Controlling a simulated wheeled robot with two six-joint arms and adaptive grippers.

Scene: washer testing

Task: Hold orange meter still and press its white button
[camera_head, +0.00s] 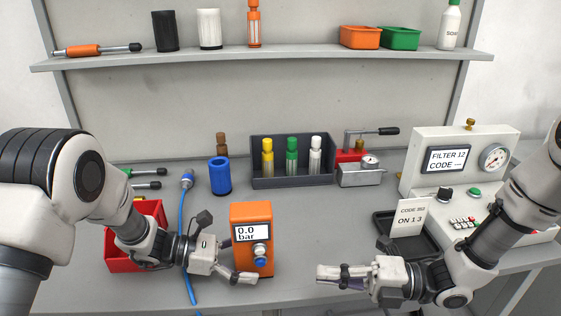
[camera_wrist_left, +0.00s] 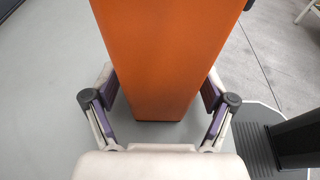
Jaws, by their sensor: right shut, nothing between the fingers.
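The orange meter (camera_head: 250,220) stands upright on the table, its screen reading 0.0 bar. A pale round button (camera_head: 259,249) sits below the screen, with a blue part under it. My left gripper (camera_head: 243,272) has its fingers on both sides of the meter's lower part. In the left wrist view the meter (camera_wrist_left: 165,50) fills the space between the two finger pads, which appear to touch its sides. The far fingertip is hidden behind the meter in the head view. My right gripper (camera_head: 322,275) is shut and empty, right of the meter and pointing left towards it.
A red bin (camera_head: 120,257) is behind my left wrist, and a blue cable (camera_head: 184,230) runs beside it. A blue cylinder (camera_head: 220,176) and a dark rack (camera_head: 262,181) stand behind the meter. A black tray (camera_head: 385,222) and the test panel (camera_head: 420,165) are right. Table between grippers is clear.

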